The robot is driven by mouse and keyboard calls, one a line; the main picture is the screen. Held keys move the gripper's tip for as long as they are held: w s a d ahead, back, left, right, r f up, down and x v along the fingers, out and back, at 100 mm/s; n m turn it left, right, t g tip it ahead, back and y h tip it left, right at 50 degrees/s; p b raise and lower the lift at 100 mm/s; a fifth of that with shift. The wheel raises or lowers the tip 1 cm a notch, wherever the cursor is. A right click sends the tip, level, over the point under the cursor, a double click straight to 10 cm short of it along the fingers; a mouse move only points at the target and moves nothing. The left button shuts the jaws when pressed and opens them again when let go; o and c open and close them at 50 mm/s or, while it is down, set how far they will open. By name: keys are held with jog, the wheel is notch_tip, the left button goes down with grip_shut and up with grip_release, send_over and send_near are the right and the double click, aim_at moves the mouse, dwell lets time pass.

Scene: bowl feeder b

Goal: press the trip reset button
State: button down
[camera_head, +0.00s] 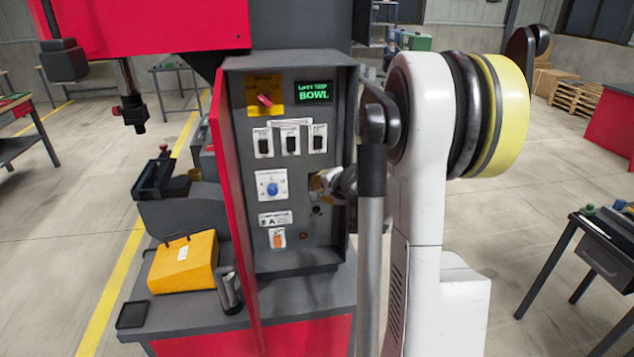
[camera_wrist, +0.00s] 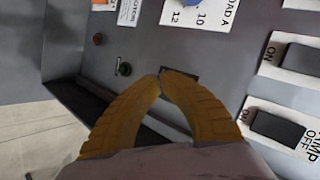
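The control panel (camera_head: 335,90) is the grey box with a red open door. No readable label tells me which is the trip reset. My gripper (camera_wrist: 162,76), with yellow fingers, has its tips together and empty. The tips overlap a dark rectangle (camera_wrist: 183,74) beside the dark button; contact cannot be told. The gripper also shows at the panel's right side in the head view (camera_head: 318,182).
The panel has a red rotary switch (camera_head: 265,99), a green display (camera_head: 314,91) reading BOWL, several rocker switches (camera_head: 290,140), a blue knob (camera_head: 272,188) and an orange rocker (camera_head: 277,238). The open red door (camera_head: 232,200) stands at the left. A yellow box (camera_head: 183,262) sits beyond it.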

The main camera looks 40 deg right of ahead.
jog(key=shift+w+d, duration=0.2)
jog(key=shift+w, duration=0.2)
dwell(0.6)
dwell(0.3)
jog(key=shift+s+a, duration=0.45)
jog(key=shift+s, duration=0.3)
jog(key=s, duration=0.1)
jog(key=s+a, duration=0.1)
jog(key=s, duration=0.1)
jog(key=s+a, duration=0.1)
jog(key=shift+s+a+b, duration=0.15)
jog(key=shift+a+b, duration=0.1)
jog(key=shift+b, duration=0.05)
dwell(0.8)
